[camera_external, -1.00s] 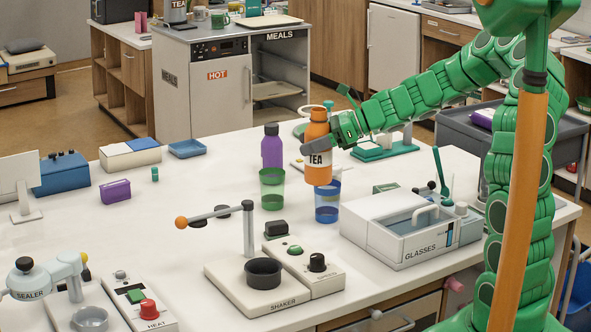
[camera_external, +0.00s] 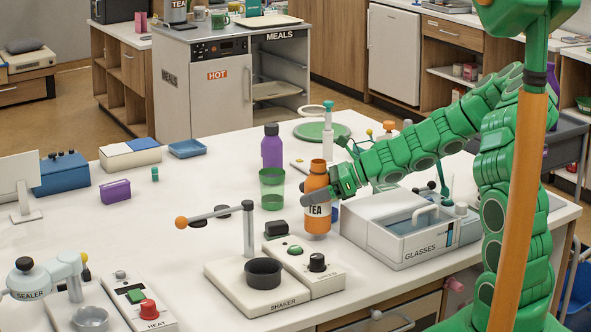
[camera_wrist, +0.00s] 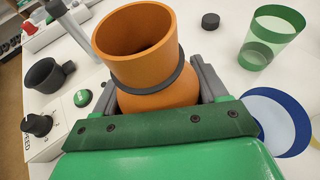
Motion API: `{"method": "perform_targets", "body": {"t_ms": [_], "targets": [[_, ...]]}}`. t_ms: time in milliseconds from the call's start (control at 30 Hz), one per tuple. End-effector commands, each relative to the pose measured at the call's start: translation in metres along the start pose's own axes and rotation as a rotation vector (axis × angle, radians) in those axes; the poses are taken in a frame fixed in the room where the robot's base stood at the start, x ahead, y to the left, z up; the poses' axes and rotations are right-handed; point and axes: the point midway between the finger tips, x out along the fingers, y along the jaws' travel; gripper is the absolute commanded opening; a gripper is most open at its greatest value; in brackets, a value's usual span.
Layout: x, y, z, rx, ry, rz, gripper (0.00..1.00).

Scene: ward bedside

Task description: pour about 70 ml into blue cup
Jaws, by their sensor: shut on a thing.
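My gripper (camera_external: 328,188) is shut on an orange bottle (camera_external: 316,222) labelled TEA. The bottle is upright in the external view, its mouth open at the top. In the wrist view the orange bottle (camera_wrist: 140,38) stands between the dark fingers (camera_wrist: 212,84); its inner wall shows, but no liquid level. The blue cup (camera_external: 335,213) is mostly hidden behind the bottle in the external view. In the wrist view the blue cup (camera_wrist: 255,104) is at the right, apart from the bottle and partly cut off by my gripper.
A clear green cup (camera_external: 271,190) and a purple bottle (camera_external: 271,148) stand left of and behind the orange bottle. A shaker (camera_external: 248,287) with a post is at front left.

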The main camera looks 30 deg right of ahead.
Motion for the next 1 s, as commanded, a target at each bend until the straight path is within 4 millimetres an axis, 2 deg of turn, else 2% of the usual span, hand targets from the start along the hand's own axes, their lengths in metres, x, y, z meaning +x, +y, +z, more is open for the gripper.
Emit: {"method": "perform_targets", "body": {"t_ms": [200, 533, 1000], "targets": [[0.003, 0.000, -0.007, -0.001, -0.001, -0.001, 0.31], [0.003, 0.000, -0.007, 0.004, -0.001, 0.001, 0.31], [-0.006, -0.007, 0.008, 0.177, -0.049, 0.072, 0.31]]}}
